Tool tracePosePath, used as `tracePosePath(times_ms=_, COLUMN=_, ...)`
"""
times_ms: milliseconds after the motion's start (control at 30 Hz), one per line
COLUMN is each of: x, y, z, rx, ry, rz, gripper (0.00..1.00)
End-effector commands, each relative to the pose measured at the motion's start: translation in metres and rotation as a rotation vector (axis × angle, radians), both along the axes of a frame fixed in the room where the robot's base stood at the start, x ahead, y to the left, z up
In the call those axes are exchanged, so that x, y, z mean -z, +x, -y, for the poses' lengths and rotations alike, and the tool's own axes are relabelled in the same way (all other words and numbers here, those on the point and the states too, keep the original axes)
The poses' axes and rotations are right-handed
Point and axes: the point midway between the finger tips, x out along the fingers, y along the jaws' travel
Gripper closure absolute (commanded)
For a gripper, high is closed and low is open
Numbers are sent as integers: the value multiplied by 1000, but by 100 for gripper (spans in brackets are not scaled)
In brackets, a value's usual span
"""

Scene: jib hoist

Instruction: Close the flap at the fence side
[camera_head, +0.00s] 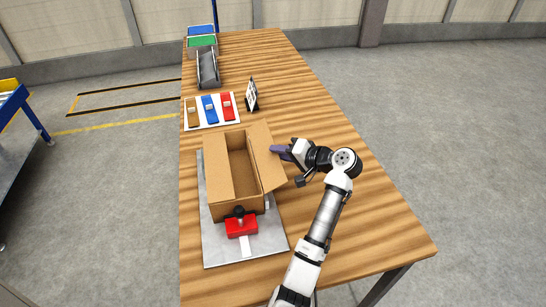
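An open cardboard box (232,185) stands on a grey plate (217,253) on the wooden table. Its right flap (264,158) leans outward, and its left flap (218,167) also stands off the opening. The inside of the box shows. I cannot tell which side is the fence side. Whether the fingertips touch the flap is not clear. The fingers are too small to tell open from shut.
A red block with a black knob (241,227) sits at the box's near end. The table's right side is clear.

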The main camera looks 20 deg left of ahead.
Motion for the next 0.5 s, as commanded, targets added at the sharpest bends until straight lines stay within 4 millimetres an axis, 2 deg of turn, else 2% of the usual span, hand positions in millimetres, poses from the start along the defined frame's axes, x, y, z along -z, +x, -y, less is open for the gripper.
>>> tracePosePath(times_ms=33, x=6, y=2, z=-9, rx=-3, ry=0, rz=1, gripper=75)
tracePosePath(times_ms=200, x=10, y=6, z=-25, rx=-1, ry=1, rz=1, gripper=75)
tracePosePath(times_ms=500, x=10, y=8, z=-29, rx=1, ry=-1, rz=0, gripper=75)
